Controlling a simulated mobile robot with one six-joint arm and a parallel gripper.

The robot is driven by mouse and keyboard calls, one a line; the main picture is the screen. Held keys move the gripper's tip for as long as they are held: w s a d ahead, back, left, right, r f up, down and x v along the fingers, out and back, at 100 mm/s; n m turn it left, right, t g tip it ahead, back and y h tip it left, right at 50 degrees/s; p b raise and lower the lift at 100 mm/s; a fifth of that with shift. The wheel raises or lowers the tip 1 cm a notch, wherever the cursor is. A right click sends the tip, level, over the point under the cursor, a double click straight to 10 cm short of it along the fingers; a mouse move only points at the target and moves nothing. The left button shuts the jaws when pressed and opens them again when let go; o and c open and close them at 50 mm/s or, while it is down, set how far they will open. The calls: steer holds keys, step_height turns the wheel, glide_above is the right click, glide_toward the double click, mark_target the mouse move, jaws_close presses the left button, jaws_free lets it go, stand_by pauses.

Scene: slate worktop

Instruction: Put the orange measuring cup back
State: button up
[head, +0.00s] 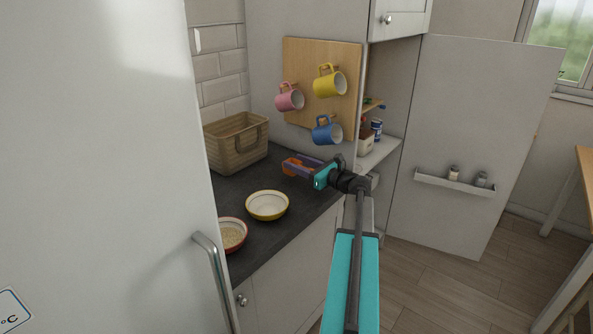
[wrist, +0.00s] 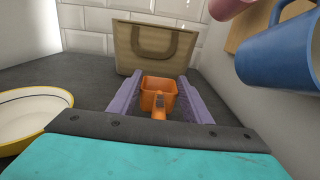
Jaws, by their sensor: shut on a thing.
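The orange measuring cup (head: 290,167) is over the dark worktop, near its back right part. In the wrist view the cup (wrist: 146,85) shows its open top, with its handle pointing back toward my gripper (wrist: 160,97). The purple fingers lie on both sides of the cup and are shut on it. In the head view my gripper (head: 297,163) reaches in from the right, its fingers partly covering the cup. I cannot tell whether the cup touches the worktop.
A wicker basket (head: 236,145) stands behind. A yellow-rimmed bowl (head: 267,205) and a red-rimmed bowl (head: 233,235) are nearer. Pink (head: 289,98), yellow (head: 328,83) and blue (head: 325,132) mugs hang on a wooden board (head: 307,61). An open cabinet (head: 379,153) is at right.

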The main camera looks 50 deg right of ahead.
steer(key=shift+w+d+f, duration=0.15)
steer(key=shift+w+d, duration=0.15)
steer(key=shift+w, duration=0.4)
steer(key=shift+s+a+f+p, duration=0.1)
steer(key=shift+f+p, duration=0.35)
steer(key=shift+f, duration=1.25)
steer(key=shift+f, duration=0.15)
steer(key=o, duration=1.1)
steer(key=shift+o, duration=0.2)
steer(key=shift+r, duration=0.2)
steer(key=s, duration=0.4)
steer(key=s+b, duration=0.1)
steer(key=s, duration=0.3)
steer(key=s+d+b, duration=0.1)
steer(key=s, duration=0.3)
